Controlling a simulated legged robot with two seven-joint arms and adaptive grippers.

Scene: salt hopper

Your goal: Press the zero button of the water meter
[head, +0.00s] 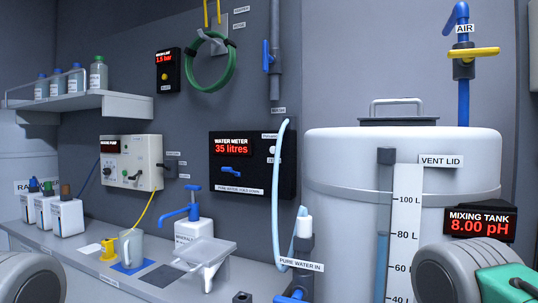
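The water meter (221,161) is a black panel on the back wall, left of the tank. Its red display (232,148) reads "35 litres". A blue lever (231,171) sits below the display. A small white round button (273,150) is at the panel's right side, with a small label under it that is too small to read surely. A pale blue hose runs down in front of the panel's right end, close to the button.
The large white tank (340,165) fills the right, with a level scale (406,225) and a pH display (480,223). A pump box (131,162) is left.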

